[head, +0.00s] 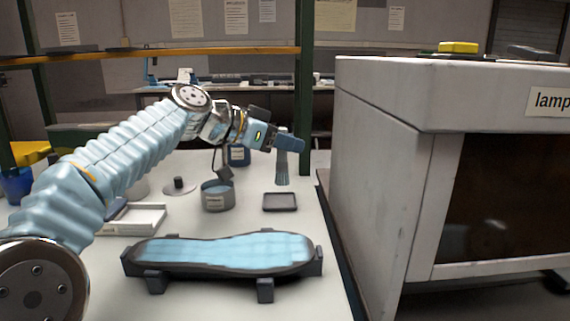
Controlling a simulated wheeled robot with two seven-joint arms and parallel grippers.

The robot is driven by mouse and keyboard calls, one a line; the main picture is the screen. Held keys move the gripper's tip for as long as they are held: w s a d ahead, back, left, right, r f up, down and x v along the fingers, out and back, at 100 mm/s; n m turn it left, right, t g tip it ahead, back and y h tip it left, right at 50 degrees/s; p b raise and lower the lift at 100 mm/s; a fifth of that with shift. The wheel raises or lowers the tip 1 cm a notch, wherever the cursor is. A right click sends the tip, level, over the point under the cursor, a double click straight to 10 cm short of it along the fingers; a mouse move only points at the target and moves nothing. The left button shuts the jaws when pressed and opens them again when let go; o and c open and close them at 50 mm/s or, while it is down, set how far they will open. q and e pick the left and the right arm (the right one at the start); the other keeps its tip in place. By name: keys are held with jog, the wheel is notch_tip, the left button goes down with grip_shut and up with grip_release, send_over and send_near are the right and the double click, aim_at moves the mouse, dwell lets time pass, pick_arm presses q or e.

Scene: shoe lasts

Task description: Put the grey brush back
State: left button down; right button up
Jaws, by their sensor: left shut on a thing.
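The grey brush (282,168) hangs bristles down from my left gripper (289,143), which is shut on it. The brush is upright or nearly so, above a small dark tray (280,208) on the white table, with a gap between the bristle tips and the tray. A grey pot (217,201) with light blue contents stands left of the tray. A light blue sole-shaped piece (222,251) lies in a dark cradle (265,290) at the front. My right gripper is not in view.
A dark blue jar (238,157) stands behind the pot. A round lid with a knob (179,186) and a white open tray (135,222) are further left. A large white cabinet (385,140) labelled "lamp" rises close on the right. A green post (303,90) stands behind.

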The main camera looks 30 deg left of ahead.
pick_arm(q)
jog(key=shift+w+a+f, duration=0.15)
jog(key=shift+w+f, duration=0.05)
jog(key=shift+f, duration=0.15)
jog(key=f, duration=0.2)
jog(key=w+a+f, duration=0.1)
jog(key=f, duration=0.1)
jog(key=shift+s+d+f, duration=0.1)
jog(key=shift+f, duration=0.15)
jog(key=shift+f+b, duration=0.15)
jog(key=shift+b, duration=0.15)
jog(key=c, duration=0.9)
grip_release()
jog(key=shift+r, duration=0.2)
jog(key=v, duration=1.2)
